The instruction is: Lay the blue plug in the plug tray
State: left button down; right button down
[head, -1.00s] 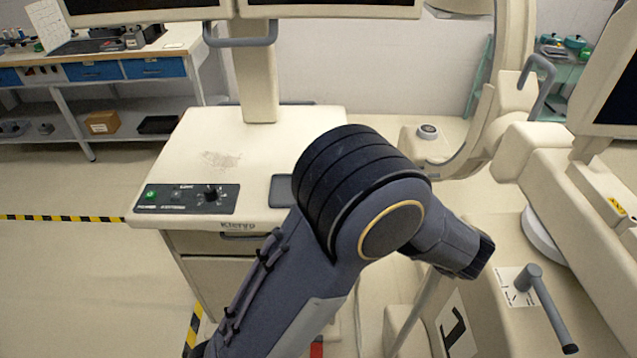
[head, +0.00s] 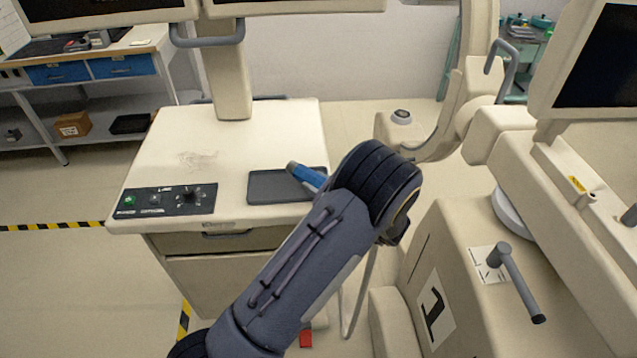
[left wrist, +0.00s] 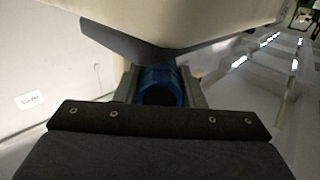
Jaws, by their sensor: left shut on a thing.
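The blue plug (head: 308,175) shows in the head view just past my left arm, with a light-coloured end pointing up and left. It overlaps the dark grey plug tray (head: 266,190) in the picture; I cannot tell whether it touches it. The tray lies at the front right of the cart top. In the left wrist view, my left gripper (left wrist: 160,90) is shut on the blue plug (left wrist: 161,76), one finger on each side. In the head view my own arm hides the fingers. My right gripper is not in view.
The cream cart (head: 170,145) has a control panel (head: 165,200) at its front left. Its top is clear behind the panel and tray. A large cream machine with a grey lever (head: 518,280) stands to the right. A workbench (head: 100,65) is at the back left.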

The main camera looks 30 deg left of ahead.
pick_arm(q)
jog(key=shift+f, duration=0.15)
jog(key=shift+f+b, duration=0.55)
jog(key=shift+b, duration=0.05)
jog(key=c, duration=0.9)
grip_release()
jog(key=shift+r, duration=0.1)
